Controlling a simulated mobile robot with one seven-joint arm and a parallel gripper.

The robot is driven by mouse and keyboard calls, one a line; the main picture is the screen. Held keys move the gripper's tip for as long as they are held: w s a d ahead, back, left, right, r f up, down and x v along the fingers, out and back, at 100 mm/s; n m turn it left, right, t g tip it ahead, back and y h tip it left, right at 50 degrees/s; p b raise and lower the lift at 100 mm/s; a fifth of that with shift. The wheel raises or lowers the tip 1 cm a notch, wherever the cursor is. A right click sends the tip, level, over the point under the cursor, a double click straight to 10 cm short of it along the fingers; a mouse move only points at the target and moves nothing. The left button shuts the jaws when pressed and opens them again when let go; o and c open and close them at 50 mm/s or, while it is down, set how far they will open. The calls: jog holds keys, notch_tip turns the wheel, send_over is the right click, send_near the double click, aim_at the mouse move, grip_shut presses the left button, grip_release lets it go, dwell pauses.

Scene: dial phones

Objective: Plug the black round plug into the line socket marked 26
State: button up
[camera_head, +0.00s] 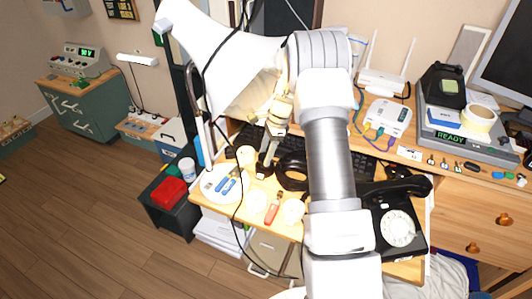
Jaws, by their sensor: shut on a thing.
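My gripper (265,168) points down over the desk, left of the keyboard's middle and beside a coil of black cable (292,171). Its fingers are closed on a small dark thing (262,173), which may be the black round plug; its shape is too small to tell. A row of small dark pieces with white labels (432,160) lies along the right desk's front edge. A white box (387,117) with coloured cables stands behind the keyboard. I cannot read the number 26 anywhere, so I cannot tell which socket bears it.
A black dial phone (398,226) stands at the desk's front right. A black keyboard (365,165) runs behind my arm. White round items, a red-handled tool (272,208) and a white plate (221,184) crowd the front. A grey READY unit (465,142) stands right. Open floor is left.

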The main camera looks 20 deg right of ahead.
jog(key=shift+f+b, duration=0.3)
jog(key=shift+f, duration=0.4)
jog(key=o, duration=1.3)
jog(key=shift+c, duration=0.2)
jog(key=shift+r, duration=0.1)
jog(key=p+v, duration=0.4)
jog(key=v, duration=1.3)
jog(key=shift+d, duration=0.15)
